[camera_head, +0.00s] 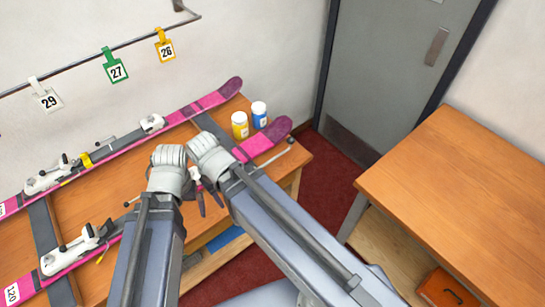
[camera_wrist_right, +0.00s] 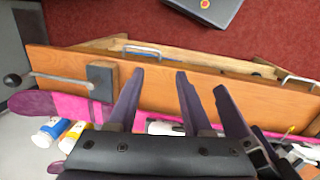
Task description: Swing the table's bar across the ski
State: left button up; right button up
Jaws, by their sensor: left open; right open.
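A thin metal bar (camera_head: 268,161) with a dark knob lies along the table's near edge, beside the near pink ski (camera_head: 262,142), not across it. In the right wrist view the bar (camera_wrist_right: 62,82) runs from a dark block (camera_wrist_right: 102,80) to its knob past the table's end. My left gripper (camera_head: 208,202) is open near the table's front edge, its dark fingers partly hidden by my arms. My right gripper (camera_wrist_right: 160,75) is open and empty, left of its wrist view's middle, right of the block. In the head view my right arm hides it. The table (camera_head: 120,185) is wooden.
A second pink ski (camera_head: 215,97) lies behind. Yellow (camera_head: 240,126) and blue (camera_head: 259,116) bottles stand near the ski tips. White bindings (camera_head: 72,248) sit on the skis. Another wooden bench (camera_head: 455,175) stands right, with red floor between. My two arms are very close together.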

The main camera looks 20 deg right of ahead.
jog(key=shift+o, duration=0.4)
jog(key=shift+o, duration=0.7)
jog(key=shift+w+d, duration=0.15)
jog(key=shift+w, duration=0.2)
jog(key=shift+o, duration=0.5)
jog(key=w+d+f+m, duration=0.1)
jog(key=w+d+m, duration=0.4)
jog(key=w+d, duration=0.6)
jog(key=shift+m+y+b, duration=0.3)
jog(key=shift+m+b, duration=0.1)
jog(key=shift+b, duration=0.05)
jog(key=m, duration=0.6)
send_near(291, 139)
jog(key=shift+y, duration=0.3)
jog(key=f, duration=0.3)
jog(key=d+f, duration=0.1)
jog(key=f, duration=0.1)
jog(key=shift+w+f+b, duration=0.2)
jog(key=shift+w+b, duration=0.1)
jog(key=shift+b, duration=0.05)
notch_tip(291, 139, down, 8)
jog(key=b, duration=0.8)
jog(key=shift+r, duration=0.1)
grip_shut()
